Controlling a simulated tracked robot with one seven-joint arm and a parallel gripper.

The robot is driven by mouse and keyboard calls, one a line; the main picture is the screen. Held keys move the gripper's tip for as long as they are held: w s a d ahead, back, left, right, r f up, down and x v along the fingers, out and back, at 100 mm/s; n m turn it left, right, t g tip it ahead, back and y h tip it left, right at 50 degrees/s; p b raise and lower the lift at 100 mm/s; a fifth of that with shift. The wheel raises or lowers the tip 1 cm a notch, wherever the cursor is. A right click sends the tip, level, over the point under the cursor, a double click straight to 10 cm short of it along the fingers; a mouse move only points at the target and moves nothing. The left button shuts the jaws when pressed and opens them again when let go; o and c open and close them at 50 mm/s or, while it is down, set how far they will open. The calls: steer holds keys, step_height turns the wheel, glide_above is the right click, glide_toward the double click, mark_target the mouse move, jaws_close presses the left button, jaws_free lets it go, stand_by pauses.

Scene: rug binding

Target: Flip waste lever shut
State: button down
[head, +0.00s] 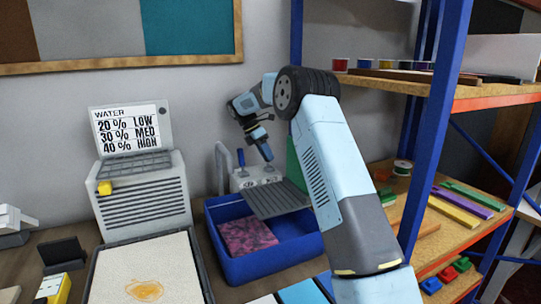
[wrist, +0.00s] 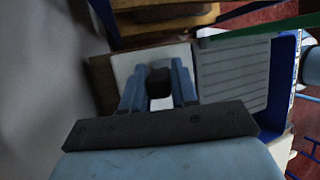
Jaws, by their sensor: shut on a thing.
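My gripper (head: 267,157) reaches down to a pale box (head: 257,178) against the wall, behind the blue bin. In the wrist view, the two blue fingers of my gripper (wrist: 159,95) close from both sides on a dark knob (wrist: 159,78), which looks like the waste lever's end. The knob stands in front of the white face of the box (wrist: 143,62). In the head view the knob is hidden by the fingers. A short blue upright piece (head: 241,158) stands left of the fingers; I cannot tell whether it belongs to the lever.
A grey slatted panel (head: 277,200) juts out over the blue bin (head: 262,265), which holds pinkish-red material. A vented unit with a water chart (head: 133,128) stands left. A pale stained mat (head: 145,270) lies in front. A blue-posted shelf (head: 440,120) stands close on the right.

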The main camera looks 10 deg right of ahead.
steer(key=shift+w+a+r, duration=0.1)
steer(key=shift+w+r, duration=0.1)
steer(key=shift+r, duration=0.05)
stand_by(0.3)
steer(key=c, duration=1)
jaws_free()
steer(key=shift+f, duration=0.2)
steer(key=shift+o, duration=0.2)
steer(key=shift+w+r, duration=0.1)
steer(key=shift+r, duration=0.45)
step_height(320, 180, up, 2)
steer(key=shift+r, duration=0.1)
steer(key=s+r, duration=0.9)
steer(key=s, duration=0.5)
steer(key=shift+r, duration=0.25)
